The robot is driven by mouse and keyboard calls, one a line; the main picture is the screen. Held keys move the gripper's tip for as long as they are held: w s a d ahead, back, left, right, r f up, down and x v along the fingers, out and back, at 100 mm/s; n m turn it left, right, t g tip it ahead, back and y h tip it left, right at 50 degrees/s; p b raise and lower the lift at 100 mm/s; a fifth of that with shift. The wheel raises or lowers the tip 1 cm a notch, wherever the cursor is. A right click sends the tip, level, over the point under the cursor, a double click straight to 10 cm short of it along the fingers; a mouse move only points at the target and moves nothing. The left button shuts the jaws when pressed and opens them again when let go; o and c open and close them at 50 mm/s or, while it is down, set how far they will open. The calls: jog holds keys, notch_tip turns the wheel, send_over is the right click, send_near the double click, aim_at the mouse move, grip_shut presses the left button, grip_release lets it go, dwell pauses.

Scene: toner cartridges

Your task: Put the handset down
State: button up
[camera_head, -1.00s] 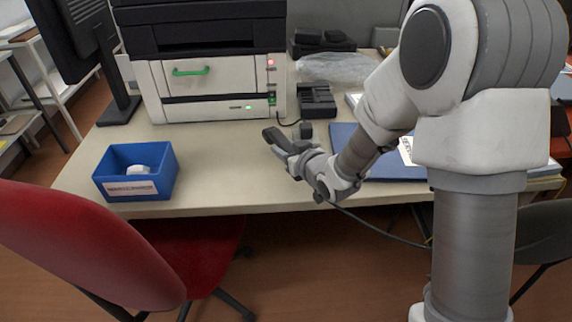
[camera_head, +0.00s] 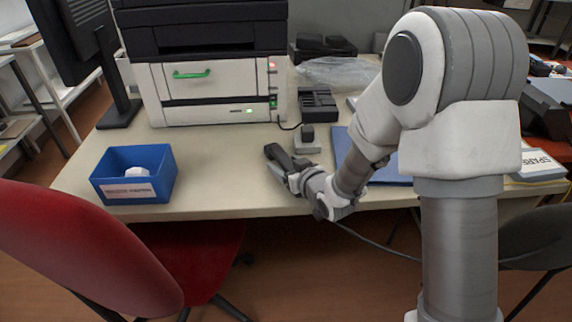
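The dark handset (camera_head: 277,154) shows at the end of my arm, over the front part of the table. My gripper (camera_head: 291,168) is shut on it, with one end sticking out past the fingers to the upper left. The handset is low over the tabletop; I cannot tell whether it touches. The dark phone base (camera_head: 318,104) stands farther back, to the right of the printer, with a thin cord beside it. My gripper partly hides the handset's near end.
A grey block with a black top (camera_head: 307,140) stands just behind my gripper. A blue bin (camera_head: 136,189) with a white item is at left. The printer (camera_head: 214,95) is behind, a blue folder (camera_head: 343,151) at right. Table (camera_head: 225,170) between bin and handset is clear.

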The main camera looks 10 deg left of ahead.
jog(key=shift+r, duration=0.1)
jog(key=shift+s+d+r+p, duration=0.1)
jog(key=shift+s+r+p, duration=0.05)
jog(key=shift+p, duration=0.15)
jog(key=p+v, duration=0.1)
jog(key=v, duration=0.8)
jog(key=shift+d+r+p, duration=0.1)
jog(key=shift+r+p, duration=0.05)
jog(key=shift+p, duration=0.25)
jog(key=shift+r+p, duration=0.1)
jog(key=shift+p, duration=1.15)
jog(key=p+v, duration=0.1)
jog(key=p, duration=0.4)
jog(key=shift+s+d, duration=0.15)
jog(key=shift+s, duration=0.15)
jog(key=shift+s+d+p, duration=0.2)
jog(key=shift+s+p, duration=0.05)
jog(key=shift+p, duration=0.4)
